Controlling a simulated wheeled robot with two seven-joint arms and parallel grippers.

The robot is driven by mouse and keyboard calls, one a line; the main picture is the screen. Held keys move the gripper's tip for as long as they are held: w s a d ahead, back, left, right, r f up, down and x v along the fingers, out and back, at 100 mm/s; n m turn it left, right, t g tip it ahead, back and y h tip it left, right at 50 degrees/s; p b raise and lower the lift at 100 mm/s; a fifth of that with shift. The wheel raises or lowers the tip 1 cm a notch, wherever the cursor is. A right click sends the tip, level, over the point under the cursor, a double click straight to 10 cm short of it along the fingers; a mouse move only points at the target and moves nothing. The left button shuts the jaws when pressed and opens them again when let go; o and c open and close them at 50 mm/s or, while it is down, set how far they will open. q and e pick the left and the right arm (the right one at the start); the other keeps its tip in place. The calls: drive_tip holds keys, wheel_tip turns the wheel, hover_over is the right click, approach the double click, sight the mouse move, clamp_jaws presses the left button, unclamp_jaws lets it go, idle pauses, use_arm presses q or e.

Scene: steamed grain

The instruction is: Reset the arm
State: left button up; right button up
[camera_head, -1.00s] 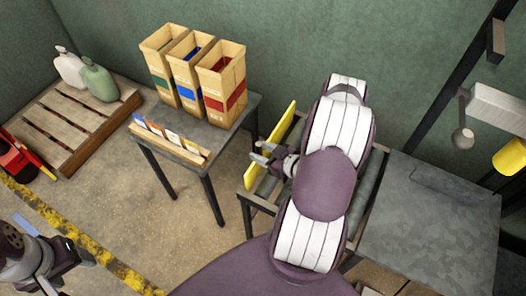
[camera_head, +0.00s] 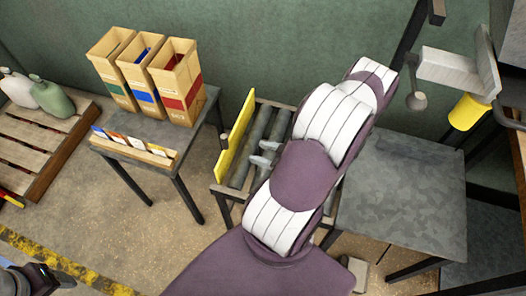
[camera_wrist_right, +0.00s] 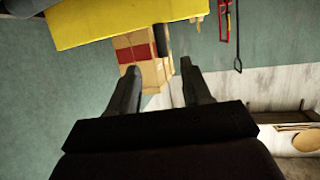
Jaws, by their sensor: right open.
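My right arm reaches across the middle of the head view. Its gripper (camera_head: 265,154) is over the roller conveyor (camera_head: 270,128), just right of the yellow side panel (camera_head: 236,138), partly hidden by the arm. In the right wrist view the right gripper (camera_wrist_right: 158,72) has its two fingers apart with nothing between them. The yellow panel (camera_wrist_right: 125,18) spans the top of that view. My left gripper (camera_head: 45,278) shows only partly at the lower left edge of the head view, and its fingers are not clear.
Three bins with green, blue (camera_head: 140,75) and red bands stand on a small table (camera_head: 200,112), with a card rack (camera_head: 133,148) in front. A grey metal table (camera_head: 400,190) is at right. A pallet (camera_head: 40,150) with two jugs (camera_head: 50,97) is at left. Floor lies open at lower left.

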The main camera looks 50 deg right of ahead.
idle(0.4)
